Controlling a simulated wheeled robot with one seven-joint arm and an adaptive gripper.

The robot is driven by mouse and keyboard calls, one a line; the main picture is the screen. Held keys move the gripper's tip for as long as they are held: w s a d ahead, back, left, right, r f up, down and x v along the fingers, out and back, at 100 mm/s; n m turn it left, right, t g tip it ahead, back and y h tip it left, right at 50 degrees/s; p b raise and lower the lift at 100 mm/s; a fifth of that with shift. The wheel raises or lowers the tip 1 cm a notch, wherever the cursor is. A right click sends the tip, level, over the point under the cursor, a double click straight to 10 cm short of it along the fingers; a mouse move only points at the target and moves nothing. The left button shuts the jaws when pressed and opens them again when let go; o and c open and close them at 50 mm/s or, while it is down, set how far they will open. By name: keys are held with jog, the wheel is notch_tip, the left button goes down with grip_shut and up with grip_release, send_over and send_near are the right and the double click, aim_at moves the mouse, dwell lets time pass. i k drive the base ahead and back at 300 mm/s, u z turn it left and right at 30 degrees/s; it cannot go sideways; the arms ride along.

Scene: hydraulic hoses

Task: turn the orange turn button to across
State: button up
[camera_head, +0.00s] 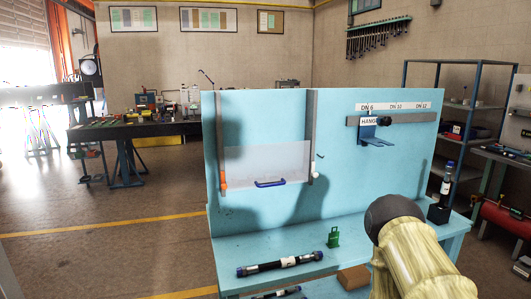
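The orange turn button (223,179) sits at the lower end of the left grey rail (219,140) on the light blue panel, beside the lower left corner of a clear sliding pane (265,160). It looks longer up and down than sideways, but it is too small to be sure which way it is turned. A whitish button (316,171) sits at the matching place on the right rail (310,130). The pane has a blue handle (270,183) at its bottom edge. Part of my arm shows at the lower right; my gripper is not in view.
A black hose (280,265) and a green tag-like piece (333,238) lie or stand on the blue bench. A hanger bracket (376,138) is on a rail at the panel's right. Floor left of the bench is clear.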

aim_at(223, 186)
jog(key=u, duration=1.7)
jog(key=k, duration=0.8)
jog(key=z, duration=1.15)
jog(key=i, duration=0.5)
jog(key=u, duration=0.05)
